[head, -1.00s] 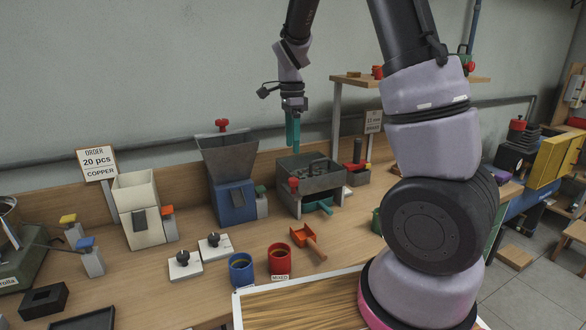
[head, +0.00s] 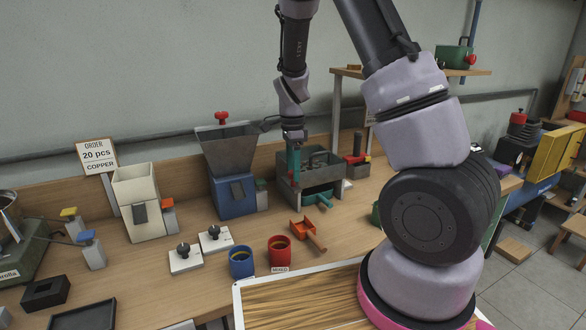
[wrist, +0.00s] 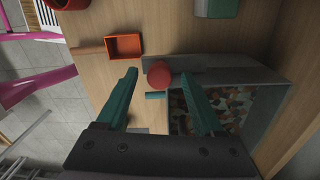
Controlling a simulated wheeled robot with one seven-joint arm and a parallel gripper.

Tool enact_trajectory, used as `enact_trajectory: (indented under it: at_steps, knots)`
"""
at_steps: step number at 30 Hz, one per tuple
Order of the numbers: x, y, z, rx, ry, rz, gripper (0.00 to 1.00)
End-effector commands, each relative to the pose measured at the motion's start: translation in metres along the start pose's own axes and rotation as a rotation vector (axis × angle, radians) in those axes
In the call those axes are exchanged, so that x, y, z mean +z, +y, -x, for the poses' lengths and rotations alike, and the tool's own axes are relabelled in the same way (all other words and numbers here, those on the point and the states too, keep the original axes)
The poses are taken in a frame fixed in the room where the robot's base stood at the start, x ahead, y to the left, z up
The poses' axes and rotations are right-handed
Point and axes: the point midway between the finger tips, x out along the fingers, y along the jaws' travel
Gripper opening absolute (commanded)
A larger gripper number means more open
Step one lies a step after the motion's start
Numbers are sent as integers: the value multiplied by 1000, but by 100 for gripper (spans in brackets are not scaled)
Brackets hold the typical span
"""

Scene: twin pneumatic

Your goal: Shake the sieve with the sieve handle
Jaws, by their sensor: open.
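The sieve is a dark grey open box (head: 325,184) at the back of the bench in the head view. In the wrist view its wall (wrist: 262,75) surrounds many small brown and greenish pieces. The sieve handle shows as a round red knob (wrist: 159,75) at the box's corner. My gripper (wrist: 158,77) is open, with one teal finger on each side of the knob and a visible gap at each side. In the head view my gripper (head: 293,177) points down at the box's front left corner and hides the knob.
A teal piece (head: 318,198) sticks out at the sieve's front. A blue hopper stand (head: 234,200) is left of it, and a red-knobbed block (head: 357,168) is right.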

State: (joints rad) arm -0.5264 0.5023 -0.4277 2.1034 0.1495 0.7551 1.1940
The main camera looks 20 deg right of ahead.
Motion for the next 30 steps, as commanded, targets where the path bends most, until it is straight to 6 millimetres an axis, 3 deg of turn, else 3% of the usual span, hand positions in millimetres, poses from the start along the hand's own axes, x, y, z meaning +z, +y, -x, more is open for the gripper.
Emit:
enact_trajectory:
  at_steps: [4,9,30]
  knots:
    - [0,0,0,0,0,0,65]
    - [0,0,0,0,0,0,0]
    - [0,0,1,0,-1,0,0]
